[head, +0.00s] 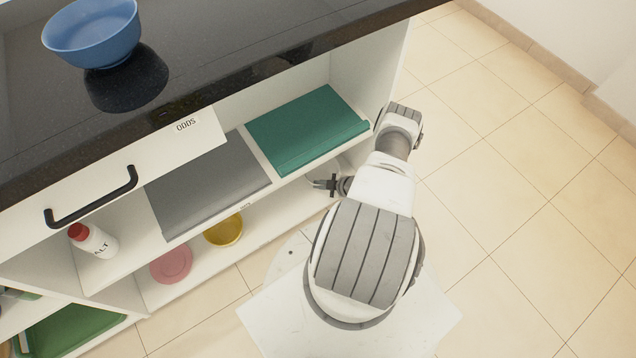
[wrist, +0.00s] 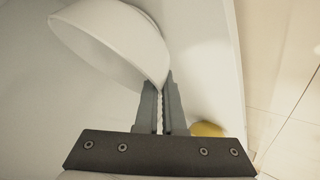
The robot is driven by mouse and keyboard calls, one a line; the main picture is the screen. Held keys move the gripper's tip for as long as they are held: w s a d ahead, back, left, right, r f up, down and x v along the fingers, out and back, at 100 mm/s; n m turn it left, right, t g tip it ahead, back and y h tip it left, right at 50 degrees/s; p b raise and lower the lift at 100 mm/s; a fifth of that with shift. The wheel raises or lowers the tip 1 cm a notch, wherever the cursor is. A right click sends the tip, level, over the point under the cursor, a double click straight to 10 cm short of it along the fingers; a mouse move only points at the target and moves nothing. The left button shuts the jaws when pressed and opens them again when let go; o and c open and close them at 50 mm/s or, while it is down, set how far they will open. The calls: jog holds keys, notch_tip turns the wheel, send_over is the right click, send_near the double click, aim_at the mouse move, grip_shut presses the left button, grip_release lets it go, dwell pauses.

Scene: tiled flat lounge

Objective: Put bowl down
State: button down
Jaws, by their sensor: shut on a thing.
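In the head view my gripper (head: 322,184) reaches into the cabinet at the right end of the lower shelf (head: 262,222), below the board with the green folder. I cannot tell whether the bowl touches the shelf surface.
On the lower shelf are a yellow bowl (head: 223,230) and a pink round dish (head: 171,264). Above are a green folder (head: 306,130), a grey folder (head: 208,184) and a red-capped bottle (head: 92,240). A blue bowl (head: 92,32) stands on the dark countertop (head: 215,70).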

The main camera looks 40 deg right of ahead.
jog(key=c, duration=1.4)
grip_release()
jog(key=shift+f, duration=0.15)
jog(key=o, duration=0.4)
jog(key=shift+r, duration=0.25)
jog(key=shift+s, duration=0.1)
